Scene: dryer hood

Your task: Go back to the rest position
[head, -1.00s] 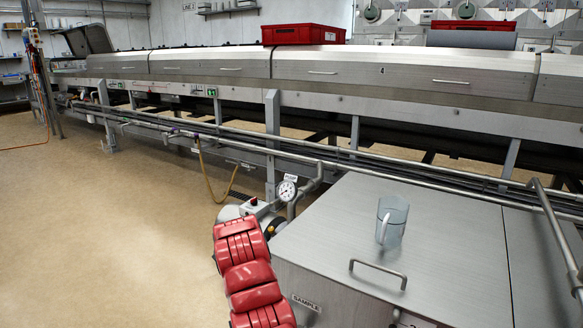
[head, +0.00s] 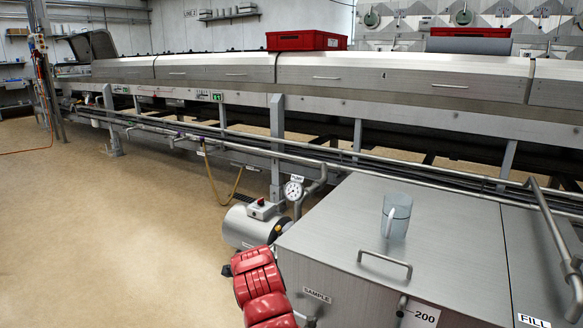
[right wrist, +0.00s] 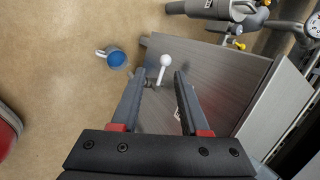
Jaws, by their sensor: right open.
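In the right wrist view my right gripper (right wrist: 162,75) is open, with nothing held between its fingers. A knob with a white ball end (right wrist: 167,60) shows just beyond and between the fingertips; I cannot tell whether a finger touches it. My red arm (head: 262,292) shows at the bottom of the head view, without its gripper. My left gripper is not in view.
A clear jug (head: 396,215) stands on the steel tank lid (head: 340,225), behind a bar handle (head: 385,263). A blue cup (right wrist: 117,57) shows against the floor. A motor (head: 245,228) and pipes (head: 420,170) border the tank. Floor at left (head: 110,240) is clear.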

